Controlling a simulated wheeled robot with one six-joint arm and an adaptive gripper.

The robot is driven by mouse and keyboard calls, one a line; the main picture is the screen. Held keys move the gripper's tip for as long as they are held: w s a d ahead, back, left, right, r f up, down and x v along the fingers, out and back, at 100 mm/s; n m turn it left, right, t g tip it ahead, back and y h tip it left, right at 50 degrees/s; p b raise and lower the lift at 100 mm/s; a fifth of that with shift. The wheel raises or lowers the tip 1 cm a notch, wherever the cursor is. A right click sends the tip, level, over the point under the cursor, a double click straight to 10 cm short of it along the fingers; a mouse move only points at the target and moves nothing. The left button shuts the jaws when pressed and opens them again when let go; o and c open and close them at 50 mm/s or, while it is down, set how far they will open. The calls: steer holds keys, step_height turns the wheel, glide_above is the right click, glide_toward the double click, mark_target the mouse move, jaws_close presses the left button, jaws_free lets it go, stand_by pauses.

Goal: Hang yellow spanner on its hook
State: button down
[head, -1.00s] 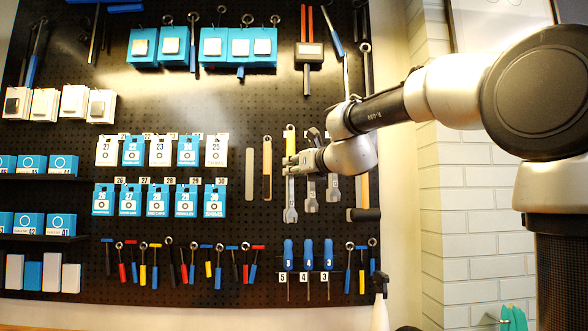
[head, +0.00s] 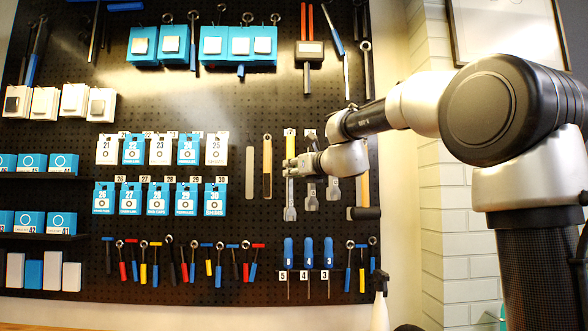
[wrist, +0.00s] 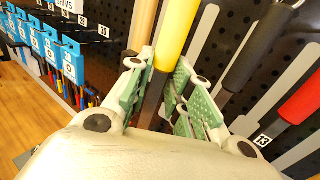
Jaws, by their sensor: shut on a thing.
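The yellow spanner (head: 290,214) is upright against the black pegboard in the head view, with its grey jaw end down and its yellow handle up. My gripper (head: 290,166) is shut on it around the middle. In the wrist view the yellow handle (wrist: 178,35) rises from between the green-padded fingers of my gripper (wrist: 164,88). The hook at the handle's top is too small to make out, so I cannot tell whether the spanner is on it.
Two grey spanners (head: 311,196) hang just right of it; the wrist view shows a black handle (wrist: 262,45) and a red handle (wrist: 302,98) close by. A file (head: 267,165) hangs to the left. A hammer (head: 364,213) is further right. Screwdrivers (head: 288,252) hang below.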

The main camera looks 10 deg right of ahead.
steer(key=shift+w+d+f, duration=0.1)
steer(key=shift+w+d, duration=0.1)
steer(key=shift+w, duration=0.7)
steer(key=shift+w+d+f, duration=0.1)
steer(key=shift+w+d, duration=0.05)
steer(key=shift+w, duration=0.75)
steer(key=shift+w+d+f, duration=0.1)
steer(key=shift+w+d, duration=0.1)
steer(key=shift+w, duration=0.7)
steer(key=shift+r, duration=0.1)
steer(key=c, duration=1.2)
jaws_free()
steer(key=v, duration=0.9)
